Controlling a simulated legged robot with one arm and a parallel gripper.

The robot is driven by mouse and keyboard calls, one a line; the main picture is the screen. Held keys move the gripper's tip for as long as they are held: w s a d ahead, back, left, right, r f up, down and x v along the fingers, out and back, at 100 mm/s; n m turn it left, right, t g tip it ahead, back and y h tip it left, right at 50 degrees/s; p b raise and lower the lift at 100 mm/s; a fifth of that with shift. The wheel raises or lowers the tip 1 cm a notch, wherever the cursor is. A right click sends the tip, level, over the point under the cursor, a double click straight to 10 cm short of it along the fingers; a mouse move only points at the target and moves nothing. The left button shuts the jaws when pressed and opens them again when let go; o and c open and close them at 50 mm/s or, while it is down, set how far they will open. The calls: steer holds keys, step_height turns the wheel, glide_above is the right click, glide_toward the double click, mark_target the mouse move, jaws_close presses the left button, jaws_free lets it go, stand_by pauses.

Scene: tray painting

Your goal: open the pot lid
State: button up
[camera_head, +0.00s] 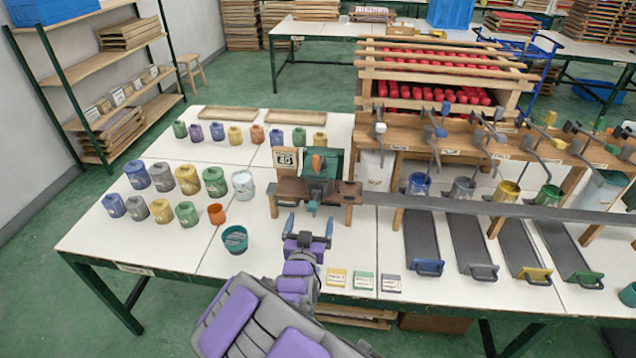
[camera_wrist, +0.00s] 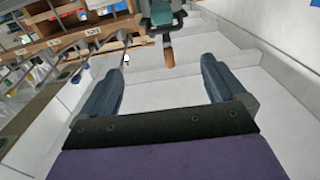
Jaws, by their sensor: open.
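My gripper (camera_head: 309,225) is open and empty over the white table, just in front of a green device on a wooden stand. Its two spread fingers also show in the wrist view (camera_wrist: 165,75), with nothing between them. Several coloured pots stand in rows on the left half of the table, among them a yellow pot (camera_head: 188,180), a green pot (camera_head: 214,182) and a whitish pot (camera_head: 243,184). A teal pot (camera_head: 235,239) stands nearest, left of my gripper. I cannot tell which pot the task means, and the lids are too small to make out clearly.
The green device (camera_head: 318,178) has a brownish-orange handle that shows in the wrist view (camera_wrist: 168,52). Three small labelled blocks (camera_head: 363,281) lie right of my arm. Dark sloping trays (camera_head: 468,245) fill the right side. A shelf (camera_head: 95,65) stands at left.

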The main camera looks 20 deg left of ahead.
mark_target(308, 207)
steer(key=w+a, duration=0.1)
steer(key=w, duration=0.1)
steer(key=w+a, duration=0.1)
steer(key=w, duration=0.1)
steer(key=w+a+b, duration=0.1)
steer(key=w, duration=0.1)
steer(key=shift+w+f, duration=0.1)
steer(key=shift+f, duration=0.2)
steer(key=x, duration=0.2)
steer(key=b+x, duration=0.1)
steer(key=x, duration=0.5)
steer(key=shift+w+d+r+b, duration=0.1)
steer(key=shift+w+d+b, duration=0.15)
steer(key=shift+b, duration=0.1)
steer(key=shift+x, duration=0.8)
steer(key=shift+a, duration=0.1)
steer(key=shift+s+r, duration=0.1)
steer(key=c, duration=1.2)
